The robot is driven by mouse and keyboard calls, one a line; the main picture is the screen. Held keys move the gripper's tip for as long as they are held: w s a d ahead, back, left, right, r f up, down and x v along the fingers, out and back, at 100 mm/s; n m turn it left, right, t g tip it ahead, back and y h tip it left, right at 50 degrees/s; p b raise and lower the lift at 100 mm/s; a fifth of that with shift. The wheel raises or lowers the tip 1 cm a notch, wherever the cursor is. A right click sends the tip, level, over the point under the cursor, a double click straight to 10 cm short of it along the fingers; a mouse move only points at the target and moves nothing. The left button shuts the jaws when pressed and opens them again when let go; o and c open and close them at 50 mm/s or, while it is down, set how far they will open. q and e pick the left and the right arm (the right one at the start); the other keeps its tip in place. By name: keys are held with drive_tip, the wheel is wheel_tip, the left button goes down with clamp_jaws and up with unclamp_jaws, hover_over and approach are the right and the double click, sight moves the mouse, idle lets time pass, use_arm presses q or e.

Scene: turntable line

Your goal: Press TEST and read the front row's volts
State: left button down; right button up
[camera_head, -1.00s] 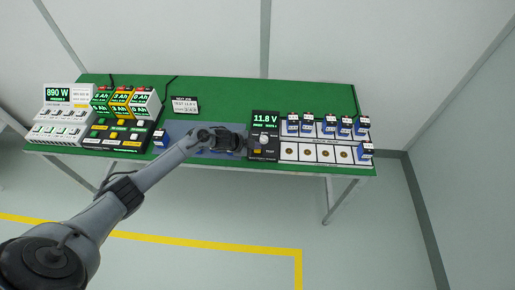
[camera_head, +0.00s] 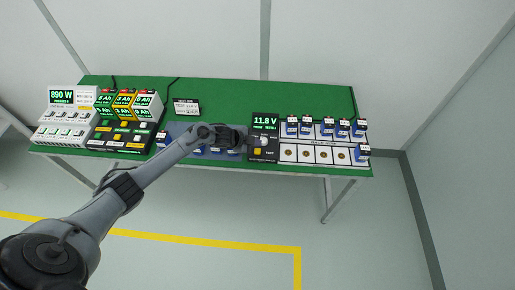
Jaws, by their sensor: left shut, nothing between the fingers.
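The black tester (camera_head: 278,131) stands right of centre on the green bench. Its green display (camera_head: 265,121) reads 11.8 V; the smaller line below is too small to read surely. A white knob or button (camera_head: 264,141) and a yellow button (camera_head: 257,151) beside the word TEST are on its face. My left gripper (camera_head: 249,140) is shut and empty, at the tester's left edge beside the white knob; I cannot tell whether it touches. Blue batteries (camera_head: 199,150) stand partly hidden under my left arm. In the right rack's front row (camera_head: 306,154), one blue battery (camera_head: 364,152) sits at the right end.
Several blue batteries (camera_head: 306,127) fill much of the rack's back row. A sign (camera_head: 186,106) stands behind my arm. At left are a white unit (camera_head: 62,98) reading 890 W and stacked Ah blocks (camera_head: 124,104). The green bench (camera_head: 225,95) is clear at the back.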

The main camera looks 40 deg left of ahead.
use_arm(q)
drive_tip(key=shift+r+p, duration=0.8)
drive_tip(key=shift+r, duration=0.4)
